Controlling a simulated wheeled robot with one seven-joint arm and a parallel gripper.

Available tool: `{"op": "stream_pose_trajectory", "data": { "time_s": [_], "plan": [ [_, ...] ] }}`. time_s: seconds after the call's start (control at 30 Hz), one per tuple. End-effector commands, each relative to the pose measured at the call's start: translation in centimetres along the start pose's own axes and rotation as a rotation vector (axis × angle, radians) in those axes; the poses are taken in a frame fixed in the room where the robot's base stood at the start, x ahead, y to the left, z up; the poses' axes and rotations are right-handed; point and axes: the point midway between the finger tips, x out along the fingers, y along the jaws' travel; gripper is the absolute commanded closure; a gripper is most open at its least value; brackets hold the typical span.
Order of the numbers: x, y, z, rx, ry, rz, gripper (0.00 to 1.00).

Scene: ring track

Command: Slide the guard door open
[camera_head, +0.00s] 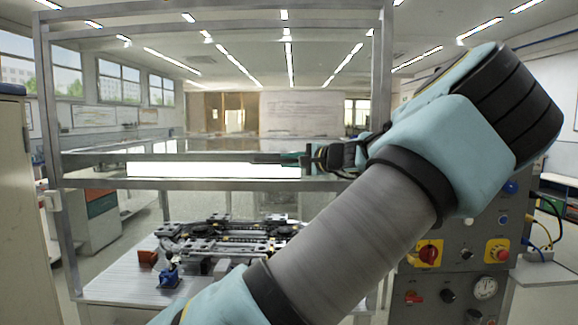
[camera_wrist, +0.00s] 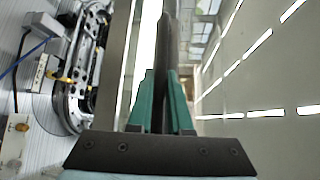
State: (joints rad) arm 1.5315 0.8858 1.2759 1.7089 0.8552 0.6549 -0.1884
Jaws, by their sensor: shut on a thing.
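The guard door (camera_head: 100,184) shows in the head view as pale metal rails across the front of a tall metal frame. I cannot tell its exact edges or how far it is open. A dark bar, seemingly its handle (camera_wrist: 165,32), runs between the two green fingers of my gripper (camera_wrist: 160,78) in the wrist view. The fingers are shut on it. In the head view my gripper (camera_head: 303,160) reaches in from the right at rail height, and the dark bar (camera_head: 266,159) sticks out to its left. My forearm hides the right part of the door.
Behind the frame, a black ring track (camera_head: 225,238) lies on a grey table (camera_head: 115,290); it also shows at left in the wrist view (camera_wrist: 80,75). A control panel (camera_head: 455,285) with knobs and a gauge stands at the right. A pale cabinet (camera_head: 18,190) stands at the left.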

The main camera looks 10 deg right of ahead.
Motion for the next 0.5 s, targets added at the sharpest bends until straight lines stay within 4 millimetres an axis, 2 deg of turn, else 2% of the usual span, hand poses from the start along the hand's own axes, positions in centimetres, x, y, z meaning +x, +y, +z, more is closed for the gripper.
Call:
{"op": "stream_pose_trajectory", "data": {
  "time_s": [0.2,0.23,0.3,0.5],
  "plan": [
    [-0.08,-0.04,-0.11,0.0,0.003,-0.001,1.0],
    [-0.08,-0.04,-0.11,0.0,0.003,-0.001,0.8],
    [-0.07,-0.02,-0.11,0.0,0.003,-0.001,0.72],
    [-0.04,0.02,-0.06,0.0,0.001,0.0,0.7]
  ]
}}
